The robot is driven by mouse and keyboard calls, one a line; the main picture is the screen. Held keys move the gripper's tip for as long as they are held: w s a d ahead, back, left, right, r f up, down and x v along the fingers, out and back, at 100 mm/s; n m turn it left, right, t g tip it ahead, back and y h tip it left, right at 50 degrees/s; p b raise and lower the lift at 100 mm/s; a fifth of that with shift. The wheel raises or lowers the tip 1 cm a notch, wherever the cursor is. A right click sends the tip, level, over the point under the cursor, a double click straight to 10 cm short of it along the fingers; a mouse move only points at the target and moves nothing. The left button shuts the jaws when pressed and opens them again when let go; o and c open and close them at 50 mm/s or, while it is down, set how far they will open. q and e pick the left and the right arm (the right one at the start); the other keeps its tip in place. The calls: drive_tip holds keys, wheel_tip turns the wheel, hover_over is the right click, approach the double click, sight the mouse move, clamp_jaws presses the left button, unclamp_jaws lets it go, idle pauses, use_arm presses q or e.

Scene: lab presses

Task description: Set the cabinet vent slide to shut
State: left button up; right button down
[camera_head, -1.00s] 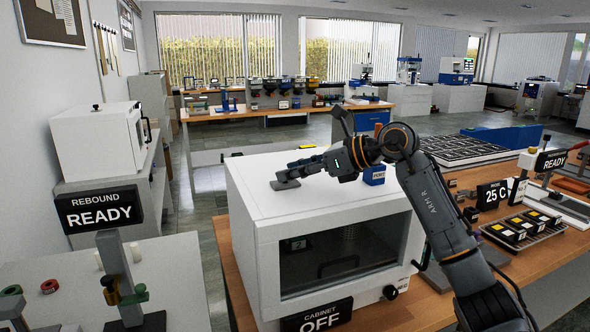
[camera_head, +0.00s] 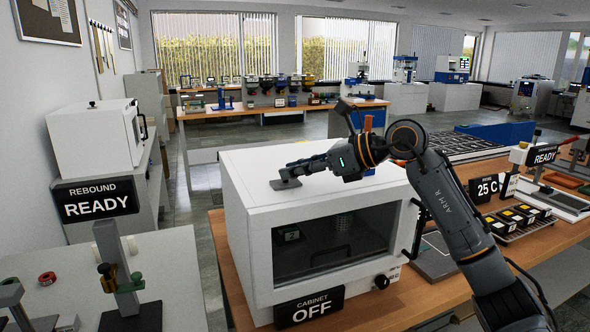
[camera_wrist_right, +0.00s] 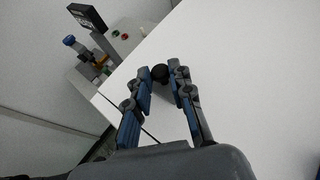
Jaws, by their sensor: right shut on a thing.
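The white cabinet (camera_head: 262,258) stands on the wooden bench with a dark front window and a sign (camera_head: 309,308) reading CABINET OFF. A small flat grey piece (camera_head: 285,184), apparently the vent slide, lies on its top near the left side. My right gripper (camera_head: 292,172) reaches low across the cabinet top from the right, its fingertips at this piece. In the right wrist view, the fingers (camera_wrist_right: 167,79) are closed in around a small dark knob (camera_wrist_right: 160,75) above the white top. The fingers partly hide the slide. My left gripper is not in view.
A REBOUND READY sign (camera_head: 96,199) stands on the left bench. A 25 C display (camera_head: 487,188) and a sample tray (camera_head: 519,220) are on the right. The cabinet top's front is clear.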

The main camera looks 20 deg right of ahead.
drive_tip(key=c, duration=1.2)
unclamp_jaws()
drive_tip(key=shift+s+a+f, duration=0.1)
drive_tip(key=shift+s+f, duration=0.05)
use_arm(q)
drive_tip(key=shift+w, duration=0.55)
use_arm(e)
drive_tip(key=v, duration=1.2)
drive_tip(key=shift+s, duration=0.1)
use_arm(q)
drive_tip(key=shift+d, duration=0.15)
